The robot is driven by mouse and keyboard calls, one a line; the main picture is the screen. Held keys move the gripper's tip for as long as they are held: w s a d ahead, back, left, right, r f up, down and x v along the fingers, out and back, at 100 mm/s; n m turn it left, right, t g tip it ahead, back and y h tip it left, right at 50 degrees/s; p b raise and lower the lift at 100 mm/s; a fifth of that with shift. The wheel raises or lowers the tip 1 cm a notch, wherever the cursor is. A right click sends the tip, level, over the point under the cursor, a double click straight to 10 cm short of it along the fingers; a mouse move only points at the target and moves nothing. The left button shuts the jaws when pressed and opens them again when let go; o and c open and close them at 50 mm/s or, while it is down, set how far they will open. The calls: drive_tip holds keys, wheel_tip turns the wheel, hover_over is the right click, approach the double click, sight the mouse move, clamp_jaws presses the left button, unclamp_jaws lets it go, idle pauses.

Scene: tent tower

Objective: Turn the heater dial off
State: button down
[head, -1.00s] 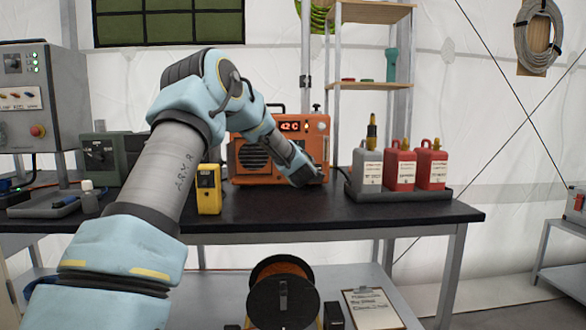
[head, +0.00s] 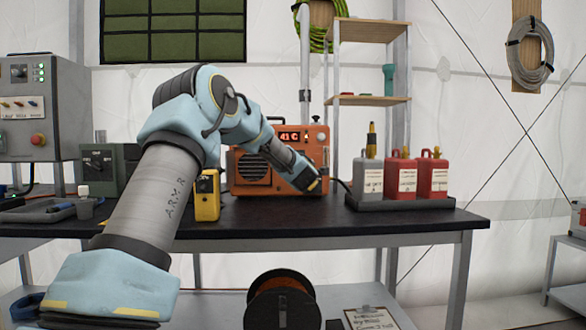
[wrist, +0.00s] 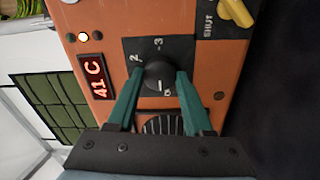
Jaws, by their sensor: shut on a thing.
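The orange heater (head: 247,172) stands on the black bench, its red display reading 41 C. In the wrist view its front (wrist: 120,20) appears turned sideways. The round black dial (wrist: 158,76) sits on a dark plate marked 2 and 3. A white mark on the dial points down in the picture, towards a partly hidden label. My gripper (wrist: 155,88) has its two teal fingers closed on the dial from both sides. In the head view my gripper (head: 312,184) is at the heater's lower right front, and the dial is hidden behind it.
A yellow handheld device (head: 207,200) stands left of the heater, near my forearm. A tray (head: 400,203) of grey and red bottles is on the right. A yellow knob (wrist: 236,12) marked SHUT is near the dial. The bench front (head: 340,227) is clear.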

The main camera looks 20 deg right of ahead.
drive_tip(key=shift+c, duration=1.5)
unclamp_jaws()
drive_tip(key=s+a+b, duration=0.1)
drive_tip(key=s+a, duration=0.1)
drive_tip(key=s, duration=0.8)
drive_tip(key=shift+s+f, duration=0.15)
drive_tip(key=shift+s, duration=0.2)
drive_tip(key=shift+d, duration=0.1)
